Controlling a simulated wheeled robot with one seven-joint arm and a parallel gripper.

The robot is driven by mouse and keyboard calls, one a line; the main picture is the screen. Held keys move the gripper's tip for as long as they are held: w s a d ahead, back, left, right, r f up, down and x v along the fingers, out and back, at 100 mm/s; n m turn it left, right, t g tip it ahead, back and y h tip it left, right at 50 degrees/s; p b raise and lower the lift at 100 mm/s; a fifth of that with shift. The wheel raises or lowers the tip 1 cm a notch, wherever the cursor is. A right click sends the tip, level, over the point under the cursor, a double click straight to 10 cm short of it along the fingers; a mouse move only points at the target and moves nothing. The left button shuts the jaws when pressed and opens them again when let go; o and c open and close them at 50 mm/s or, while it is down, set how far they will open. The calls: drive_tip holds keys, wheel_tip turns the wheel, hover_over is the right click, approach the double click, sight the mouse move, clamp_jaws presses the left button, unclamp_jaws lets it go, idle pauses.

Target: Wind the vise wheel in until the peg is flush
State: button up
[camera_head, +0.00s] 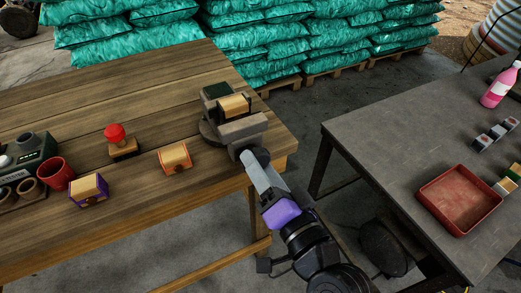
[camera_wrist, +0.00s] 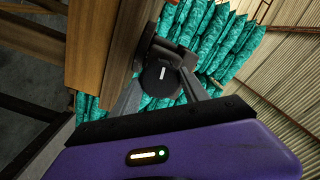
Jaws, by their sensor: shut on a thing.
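The vise (camera_head: 240,130) stands at the right end of the wooden table, with a light wooden block (camera_head: 234,105) between its jaws. The vise wheel (camera_wrist: 162,77) is a round dark disc with a white line, seen face-on in the wrist view. My gripper (camera_head: 257,163) reaches in from the front of the table, its pale fingers shut on the wheel's rim. In the wrist view the fingers of my gripper (camera_wrist: 162,92) lie on either side of the disc. I cannot make out the peg separately or tell whether it is flush.
On the wooden table (camera_head: 120,215) are a red button on a block (camera_head: 117,141), two wooden-topped boxes (camera_head: 175,158) and a red mug (camera_head: 56,173). A grey table (camera_head: 390,150) at right bears a red tray (camera_head: 460,199) and a pink bottle (camera_head: 498,87). Green sacks (camera_head: 250,45) stand behind.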

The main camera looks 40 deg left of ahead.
drive_tip(key=m+p, duration=0.5)
drive_tip(key=m, duration=0.2)
drive_tip(key=o, duration=1.6)
drive_tip(key=shift+s, duration=0.1)
